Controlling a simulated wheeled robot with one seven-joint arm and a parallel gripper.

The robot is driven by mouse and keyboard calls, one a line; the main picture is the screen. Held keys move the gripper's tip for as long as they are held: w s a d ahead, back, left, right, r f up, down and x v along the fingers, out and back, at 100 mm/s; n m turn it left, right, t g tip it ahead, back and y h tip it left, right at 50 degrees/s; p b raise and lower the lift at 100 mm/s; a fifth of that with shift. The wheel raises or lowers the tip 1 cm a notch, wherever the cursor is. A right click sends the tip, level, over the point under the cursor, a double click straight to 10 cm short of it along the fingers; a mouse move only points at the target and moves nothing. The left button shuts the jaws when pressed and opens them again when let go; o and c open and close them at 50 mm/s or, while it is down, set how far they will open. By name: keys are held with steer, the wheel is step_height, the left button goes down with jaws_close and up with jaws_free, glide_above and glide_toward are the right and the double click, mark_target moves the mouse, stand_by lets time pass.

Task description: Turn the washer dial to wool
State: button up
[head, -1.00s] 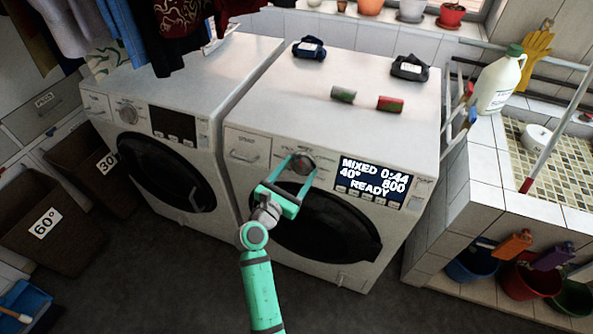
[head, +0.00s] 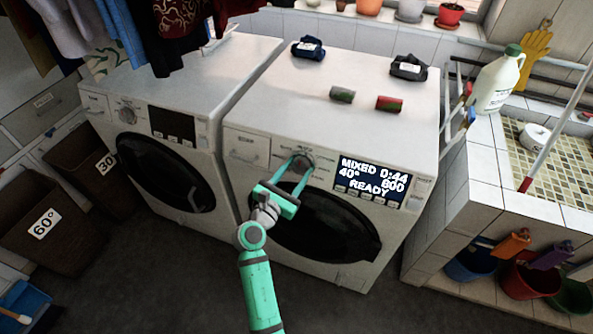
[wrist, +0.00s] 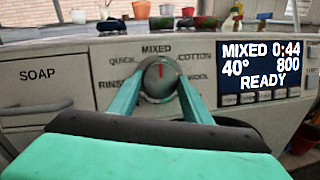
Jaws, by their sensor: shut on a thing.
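The washer dial (head: 303,162) is a round grey knob on the front panel of the right-hand washer (head: 360,105). In the wrist view the dial (wrist: 159,73) has a red mark pointing up at MIXED. The labels QUICK and RINSE are to its left, COTTON and WOOL to its right. The display (wrist: 258,68) reads MIXED 0:44, 40°, 800, READY; it also shows in the head view (head: 372,180). My green gripper (head: 300,168) is shut on the dial, one finger on each side of it.
A soap drawer (wrist: 45,90) is left of the dial. The dark round door (head: 315,222) is below it. A second washer (head: 165,110) stands to the left.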

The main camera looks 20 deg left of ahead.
steer(key=shift+m, duration=0.5)
steer(key=m, duration=0.1)
steer(key=m+g+h, duration=0.1)
steer(key=m, duration=0.1)
steer(key=shift+a+r+m, duration=0.15)
steer(key=shift+m, duration=0.15)
steer(key=m+g, duration=0.1)
steer(key=m, duration=0.2)
steer(key=m+g+h, duration=0.1)
steer(key=m, duration=0.2)
steer(key=shift+w+r, duration=0.15)
steer(key=m+g, duration=0.1)
steer(key=m, duration=0.2)
steer(key=m+g, duration=0.1)
steer(key=m, duration=0.2)
steer(key=shift+r, duration=0.2)
steer(key=shift+m+g, duration=0.4)
steer(key=shift+m, duration=0.8)
steer(key=o, duration=1.1)
steer(key=shift+w, duration=0.1)
steer(key=shift+c, duration=0.2)
